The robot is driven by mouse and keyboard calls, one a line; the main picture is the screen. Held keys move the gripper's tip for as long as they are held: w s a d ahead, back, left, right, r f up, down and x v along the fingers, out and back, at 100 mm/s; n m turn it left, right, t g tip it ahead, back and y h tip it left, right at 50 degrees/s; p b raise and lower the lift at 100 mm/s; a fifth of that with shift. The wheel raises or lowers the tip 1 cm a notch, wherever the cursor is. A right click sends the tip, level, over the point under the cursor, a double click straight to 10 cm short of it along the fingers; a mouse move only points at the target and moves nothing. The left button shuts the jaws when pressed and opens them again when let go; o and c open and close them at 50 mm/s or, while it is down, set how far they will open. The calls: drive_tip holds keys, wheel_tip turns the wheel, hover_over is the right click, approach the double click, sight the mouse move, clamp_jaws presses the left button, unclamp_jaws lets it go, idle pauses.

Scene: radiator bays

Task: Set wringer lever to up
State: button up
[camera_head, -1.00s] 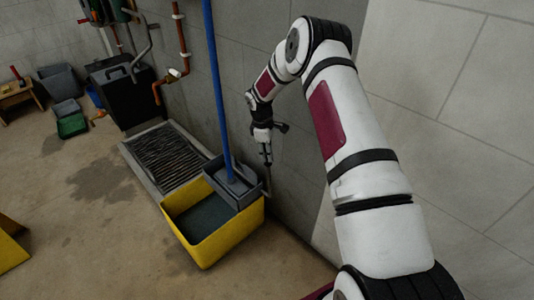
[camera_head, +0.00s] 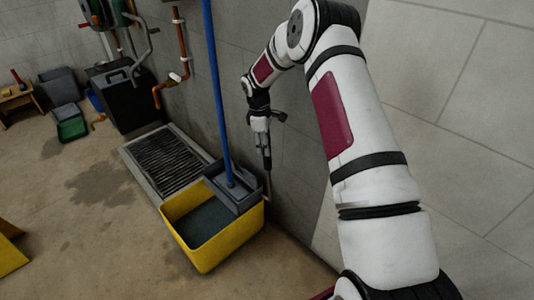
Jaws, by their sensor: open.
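A yellow mop bucket (camera_head: 207,259) stands on the floor close to the wall, with dark water in it. A grey wringer (camera_head: 244,200) sits on its far right end, and a blue mop handle (camera_head: 217,95) rises from it. The wringer lever seems to be the thin rod (camera_head: 269,187) at the wringer's right side, partly hidden and hard to make out. My gripper (camera_head: 267,168) points down between the wringer and the wall, just above that rod. It is open; I cannot tell whether it touches the rod.
A floor grate (camera_head: 168,160) lies behind the bucket. Copper pipes (camera_head: 183,50) run down the wall. A black bin (camera_head: 125,98), a green tray (camera_head: 72,128) and a small wooden bench (camera_head: 17,100) stand farther back.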

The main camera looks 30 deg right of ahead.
drive_tip(key=shift+w+a+r, duration=0.1)
drive_tip(key=shift+a+r, duration=0.1)
drive_tip(key=shift+r, duration=1.15)
drive_tip(key=shift+a+r, duration=0.15)
drive_tip(key=shift+r, duration=1.2)
drive_tip(key=shift+r, duration=0.3)
drive_tip(key=s+a+r+m, duration=0.2)
drive_tip(key=s+a+r, duration=0.1)
drive_tip(key=s+r, duration=0.75)
drive_tip(key=s+a+r+m, duration=0.3)
drive_tip(key=s+r, duration=0.6)
drive_tip(key=r, duration=0.3)
drive_tip(key=s+a+m+t+y, duration=0.1)
drive_tip(key=s+a+m, duration=0.2)
drive_tip(key=s, duration=1.2)
drive_tip(key=s+a+m, duration=0.3)
drive_tip(key=s, duration=1.2)
wheel_tip(320, 180, up, 22)
drive_tip(key=t+p, duration=0.3)
drive_tip(key=p, duration=1.6)
drive_tip(key=shift+a+f+n, duration=0.15)
drive_tip(key=shift+a+n, duration=0.1)
drive_tip(key=shift+n, duration=0.05)
drive_tip(key=shift+w, duration=0.1)
